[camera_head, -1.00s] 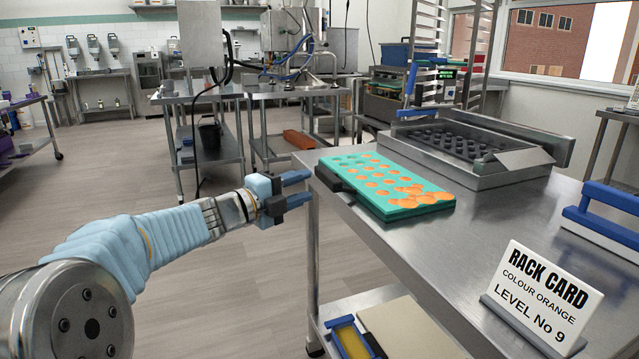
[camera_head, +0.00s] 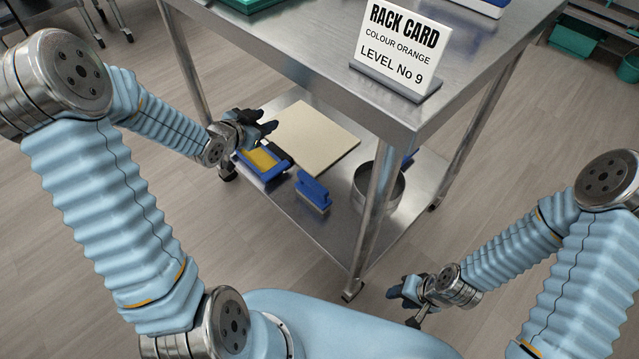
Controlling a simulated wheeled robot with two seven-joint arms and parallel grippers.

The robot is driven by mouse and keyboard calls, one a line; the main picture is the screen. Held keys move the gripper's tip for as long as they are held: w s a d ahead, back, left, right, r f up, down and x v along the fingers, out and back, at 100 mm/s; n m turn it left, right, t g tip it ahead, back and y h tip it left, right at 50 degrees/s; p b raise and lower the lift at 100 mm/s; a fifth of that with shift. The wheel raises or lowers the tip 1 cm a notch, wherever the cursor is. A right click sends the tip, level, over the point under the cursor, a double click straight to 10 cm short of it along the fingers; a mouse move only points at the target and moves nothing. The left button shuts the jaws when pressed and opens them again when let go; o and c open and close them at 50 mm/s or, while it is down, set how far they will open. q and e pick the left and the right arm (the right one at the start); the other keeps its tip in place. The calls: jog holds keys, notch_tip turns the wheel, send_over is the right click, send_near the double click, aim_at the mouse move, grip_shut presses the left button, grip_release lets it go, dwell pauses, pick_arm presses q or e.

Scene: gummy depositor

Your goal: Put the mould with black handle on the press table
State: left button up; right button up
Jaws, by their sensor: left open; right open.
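Only a corner of the teal mould (camera_head: 263,4) shows at the top edge, lying on the steel table (camera_head: 310,58). A dark part, which may be its black handle, shows at that corner; the rest is out of view. My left gripper (camera_head: 270,123) is open and empty, below and in front of the mould, at the table's left side. It appears over the lower shelf's left part. My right gripper (camera_head: 401,305) is open and empty, low at the front right, apart from the table. I cannot identify the press table in this view.
A rack card (camera_head: 400,45) reading colour orange, level No 9 stands near the table's front corner. The lower shelf (camera_head: 330,225) holds a beige board (camera_head: 315,138), a blue-and-yellow tool (camera_head: 262,162), a blue brush (camera_head: 313,192) and a steel pot (camera_head: 385,190).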

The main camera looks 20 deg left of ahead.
pick_arm(q)
jog(key=s+d+f+n+g+h, duration=0.1)
jog(key=s+d+f+n+g, duration=0.25)
jog(key=s+d+f, duration=0.45)
jog(key=s+d+f+n+g+h, duration=0.15)
jog(key=s+d+f+g, duration=0.3)
jog(key=d+f, duration=0.6)
jog(key=s+d+f+n+g, duration=0.1)
jog(key=s+d+f+g, duration=0.1)
jog(key=s, duration=0.3)
jog(key=s+d+f+g, duration=0.2)
jog(key=s+f, duration=0.2)
jog(key=s, duration=0.2)
jog(key=shift+s+f+n+y, duration=0.15)
jog(key=shift+f+n+y, duration=0.2)
jog(key=shift+n, duration=0.05)
